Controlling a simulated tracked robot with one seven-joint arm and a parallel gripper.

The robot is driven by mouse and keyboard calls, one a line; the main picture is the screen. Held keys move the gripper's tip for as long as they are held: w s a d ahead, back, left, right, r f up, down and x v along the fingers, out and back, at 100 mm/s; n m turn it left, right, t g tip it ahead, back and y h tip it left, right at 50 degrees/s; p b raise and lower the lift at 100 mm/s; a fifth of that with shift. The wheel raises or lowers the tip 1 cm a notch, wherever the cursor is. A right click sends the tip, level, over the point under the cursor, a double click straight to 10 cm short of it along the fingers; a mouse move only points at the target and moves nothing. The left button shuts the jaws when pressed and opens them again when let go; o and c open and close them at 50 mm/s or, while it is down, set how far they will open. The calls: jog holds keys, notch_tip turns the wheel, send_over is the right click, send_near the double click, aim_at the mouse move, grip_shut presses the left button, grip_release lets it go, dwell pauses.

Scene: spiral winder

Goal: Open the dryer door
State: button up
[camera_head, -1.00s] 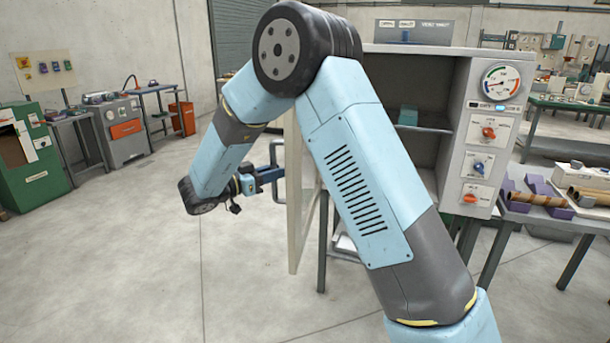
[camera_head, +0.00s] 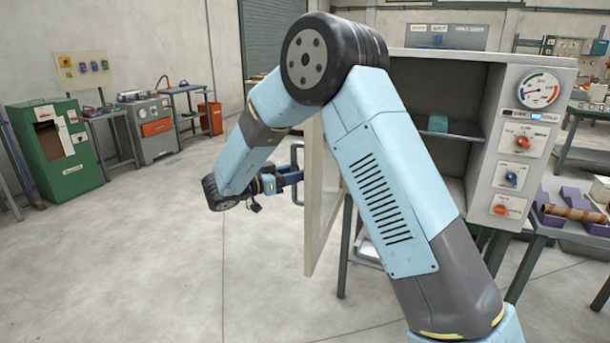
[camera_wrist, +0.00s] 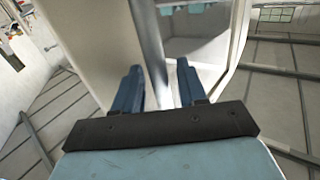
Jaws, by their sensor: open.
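The dryer (camera_head: 460,58) is a light grey cabinet on a stand, with a dial and several knobs on its right panel. Its door (camera_head: 322,225) stands swung wide open on the left side, and the shelf inside shows. My gripper (camera_head: 291,176) is at the outer face of the door, by the metal handle (camera_head: 298,160). In the wrist view my gripper (camera_wrist: 160,85) has its two blue fingers apart, with a grey bar, likely the handle, between or just beyond them. Contact cannot be told. My arm hides part of the door and the cabinet.
A teal block (camera_head: 438,123) lies on the dryer's shelf. A table with purple holders (camera_head: 560,215) stands at the right. A green machine (camera_head: 55,150) and benches line the far left wall. The floor to the left of the door is clear.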

jog(key=v, duration=1.3)
jog(key=shift+s+a+f, duration=0.15)
jog(key=shift+s+a, duration=0.05)
jog(key=shift+a, duration=0.1)
